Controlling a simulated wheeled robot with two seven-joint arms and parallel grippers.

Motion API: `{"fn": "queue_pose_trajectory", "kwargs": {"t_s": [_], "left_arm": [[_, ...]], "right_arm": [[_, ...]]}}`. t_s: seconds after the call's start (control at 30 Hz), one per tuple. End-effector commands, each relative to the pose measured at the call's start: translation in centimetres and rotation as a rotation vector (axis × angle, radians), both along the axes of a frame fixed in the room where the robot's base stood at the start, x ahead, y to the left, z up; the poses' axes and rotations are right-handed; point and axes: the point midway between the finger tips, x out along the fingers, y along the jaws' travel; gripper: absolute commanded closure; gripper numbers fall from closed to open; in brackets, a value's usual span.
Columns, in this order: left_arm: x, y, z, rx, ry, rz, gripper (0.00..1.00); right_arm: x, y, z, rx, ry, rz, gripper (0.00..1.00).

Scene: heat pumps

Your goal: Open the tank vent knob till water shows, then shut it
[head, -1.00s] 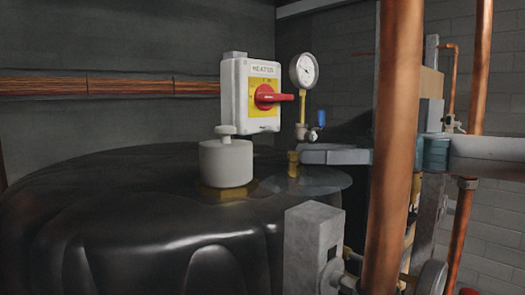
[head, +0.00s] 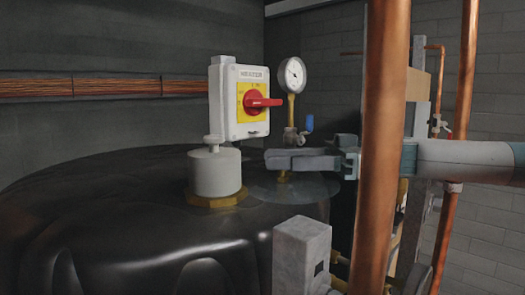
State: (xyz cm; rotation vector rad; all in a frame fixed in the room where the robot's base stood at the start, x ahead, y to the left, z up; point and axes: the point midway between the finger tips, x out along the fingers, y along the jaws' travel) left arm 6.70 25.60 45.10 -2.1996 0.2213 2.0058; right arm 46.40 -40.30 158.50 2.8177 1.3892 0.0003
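A small brass fitting (head: 283,175), which looks like the tank vent, stands on top of the black tank (head: 120,225) inside a pale translucent disc (head: 315,188). I cannot tell whether the disc is water. My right gripper (head: 278,158) reaches in from the right, its fingers level and pointing left. The fingers cover the upper part of the fitting, so its knob is hidden. I cannot tell whether they touch it or how far apart they are. My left gripper is not in view.
A white cylinder with a small top knob (head: 214,172) stands left of the fingers. Behind are the heater switch box (head: 239,100), a gauge (head: 292,75) and a blue-handled valve (head: 309,124). A copper pipe (head: 382,130) crosses before my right arm. A grey box (head: 300,255) is in front.

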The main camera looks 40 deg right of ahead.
Motion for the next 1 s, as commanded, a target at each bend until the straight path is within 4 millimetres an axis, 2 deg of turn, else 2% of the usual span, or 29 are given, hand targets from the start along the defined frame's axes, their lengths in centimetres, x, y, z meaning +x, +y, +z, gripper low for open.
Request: {"fn": "queue_pose_trajectory", "kwargs": {"t_s": [0.03,0.23,0.7,0.77,0.87,1.0], "left_arm": [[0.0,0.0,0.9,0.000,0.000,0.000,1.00],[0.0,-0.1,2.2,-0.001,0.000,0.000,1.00],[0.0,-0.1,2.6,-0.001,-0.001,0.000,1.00],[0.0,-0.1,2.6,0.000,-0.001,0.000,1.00],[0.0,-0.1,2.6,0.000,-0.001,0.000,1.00],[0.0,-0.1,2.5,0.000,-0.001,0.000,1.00]], "right_arm": [[0.4,0.6,0.4,0.003,0.002,0.004,0.62],[1.7,2.2,0.3,0.002,0.002,0.002,0.62],[2.3,3.0,0.0,-0.001,-0.001,-0.001,0.62],[2.3,3.0,0.0,-0.001,-0.001,-0.001,0.74],[2.3,3.0,0.0,0.000,0.000,-0.001,0.98],[2.3,3.0,0.0,0.000,0.000,-0.002,1.00]]}}
